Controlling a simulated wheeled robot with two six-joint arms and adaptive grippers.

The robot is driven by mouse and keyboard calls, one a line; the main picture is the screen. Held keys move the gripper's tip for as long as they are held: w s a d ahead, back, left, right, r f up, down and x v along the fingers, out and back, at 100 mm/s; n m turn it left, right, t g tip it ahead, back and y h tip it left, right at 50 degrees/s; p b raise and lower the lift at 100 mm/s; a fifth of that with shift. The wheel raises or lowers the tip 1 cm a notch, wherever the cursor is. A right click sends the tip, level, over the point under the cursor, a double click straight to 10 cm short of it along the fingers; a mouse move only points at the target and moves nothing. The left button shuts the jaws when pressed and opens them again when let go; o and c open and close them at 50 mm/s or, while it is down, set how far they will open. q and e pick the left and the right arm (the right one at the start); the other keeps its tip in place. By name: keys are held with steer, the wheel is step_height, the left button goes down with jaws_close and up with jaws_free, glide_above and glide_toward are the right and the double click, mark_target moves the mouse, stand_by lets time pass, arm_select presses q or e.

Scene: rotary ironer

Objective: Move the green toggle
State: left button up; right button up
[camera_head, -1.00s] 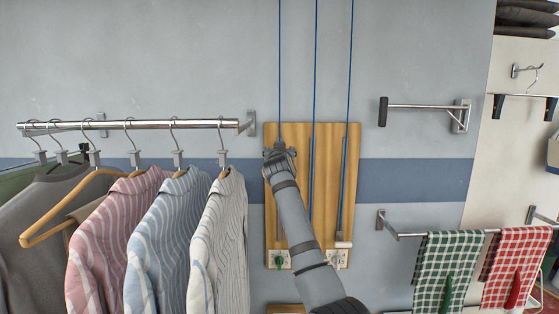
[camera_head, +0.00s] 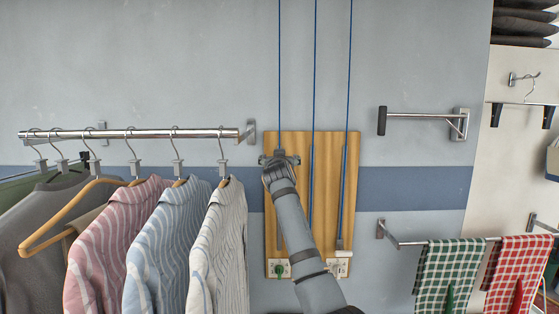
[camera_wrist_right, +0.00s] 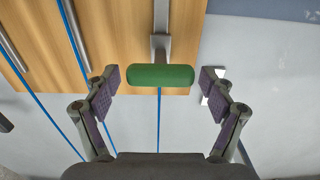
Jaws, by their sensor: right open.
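The green toggle (camera_wrist_right: 160,75) is a rounded green bar across the end of a grey metal stem. In the right wrist view it lies between the two fingers of my right gripper (camera_wrist_right: 159,82), with a gap on each side. That gripper is open and not touching it. In the head view my right gripper (camera_head: 279,158) is at the upper left of the wooden board (camera_head: 328,180), over the left cord, and hides the toggle there. My left gripper is not in view.
Shirts hang from a rail (camera_head: 140,134) at left. A wall bracket (camera_head: 420,116) and checked cloths (camera_head: 450,270) are at right.

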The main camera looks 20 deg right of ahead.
steer(key=v, duration=1.2)
